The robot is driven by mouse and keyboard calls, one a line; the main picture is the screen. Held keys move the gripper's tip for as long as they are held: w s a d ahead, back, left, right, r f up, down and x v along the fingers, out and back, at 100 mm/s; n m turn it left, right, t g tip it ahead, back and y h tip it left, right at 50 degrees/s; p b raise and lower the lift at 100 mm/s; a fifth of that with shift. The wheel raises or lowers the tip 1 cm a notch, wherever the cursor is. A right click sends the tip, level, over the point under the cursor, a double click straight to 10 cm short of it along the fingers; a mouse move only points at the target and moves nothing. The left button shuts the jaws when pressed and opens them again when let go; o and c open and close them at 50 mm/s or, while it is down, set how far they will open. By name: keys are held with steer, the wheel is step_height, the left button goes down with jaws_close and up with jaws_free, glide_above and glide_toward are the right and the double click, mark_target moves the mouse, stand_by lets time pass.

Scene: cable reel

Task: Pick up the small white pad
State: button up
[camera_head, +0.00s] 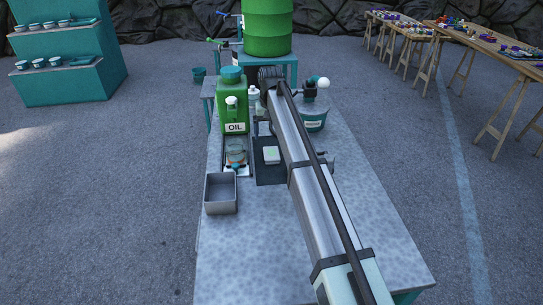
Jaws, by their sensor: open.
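The small white pad (271,154) lies on a dark mat (270,175) in the middle of the work table, just left of my arm. It has a pale, slightly greenish top and nothing is touching it that I can see. My arm reaches from the lower right up past the pad to a dark joint near the back of the table. I cannot make out my gripper's fingers; the arm hides that end.
A green oil can (232,108) and a small white bottle (254,95) stand behind the pad. An empty grey metal bin (221,193) is at front left. A grey lidded pot (314,115) stands right of my arm. The table's front (240,260) is clear.

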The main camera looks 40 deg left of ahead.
mark_target(271, 149)
steer(key=shift+d+f, duration=0.15)
steer(key=shift+f, duration=3.3)
steer(key=c, duration=1.2)
steer(key=shift+r, duration=5.05)
steer(key=shift+c, duration=0.2)
